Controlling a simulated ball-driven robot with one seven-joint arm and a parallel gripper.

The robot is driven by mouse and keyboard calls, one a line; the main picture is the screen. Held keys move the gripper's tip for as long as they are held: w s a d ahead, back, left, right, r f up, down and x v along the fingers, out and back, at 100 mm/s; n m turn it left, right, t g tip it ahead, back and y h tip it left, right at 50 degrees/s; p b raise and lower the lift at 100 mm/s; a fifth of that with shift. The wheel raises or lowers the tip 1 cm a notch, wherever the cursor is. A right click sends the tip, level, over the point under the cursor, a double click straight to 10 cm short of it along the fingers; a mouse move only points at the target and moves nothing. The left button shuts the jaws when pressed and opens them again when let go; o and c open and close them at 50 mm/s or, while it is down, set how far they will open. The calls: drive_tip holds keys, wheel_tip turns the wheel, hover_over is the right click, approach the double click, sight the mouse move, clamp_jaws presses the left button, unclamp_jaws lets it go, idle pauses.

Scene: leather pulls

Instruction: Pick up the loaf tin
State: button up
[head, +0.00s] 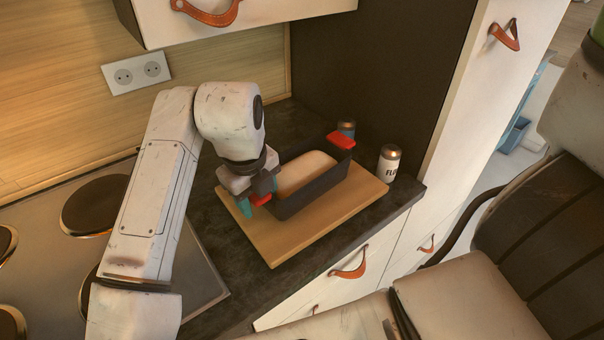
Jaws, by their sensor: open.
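The loaf tin (318,190) is dark and long, with a pale loaf inside. It rests upright on a wooden board (290,242) on the dark worktop. It has a red grip at its far right end and another red piece at its near left end. My gripper (259,197) is over the near left end, with teal fingertips. It is open, and the near red piece shows by its fingers. Whether the fingers touch the tin, I cannot tell. My wrist hides part of the near end.
A canister marked "FL..." (388,163) stands right of the board. Another canister (346,129) is behind the tin. A hob (60,262) lies at the left. A wall cabinet (245,20) overhangs the back. A tall white cabinet (485,90) borders the right.

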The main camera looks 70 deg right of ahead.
drive_tip(key=shift+c, duration=0.2)
clamp_jaws()
idle(0.3)
drive_tip(key=shift+r, duration=0.15)
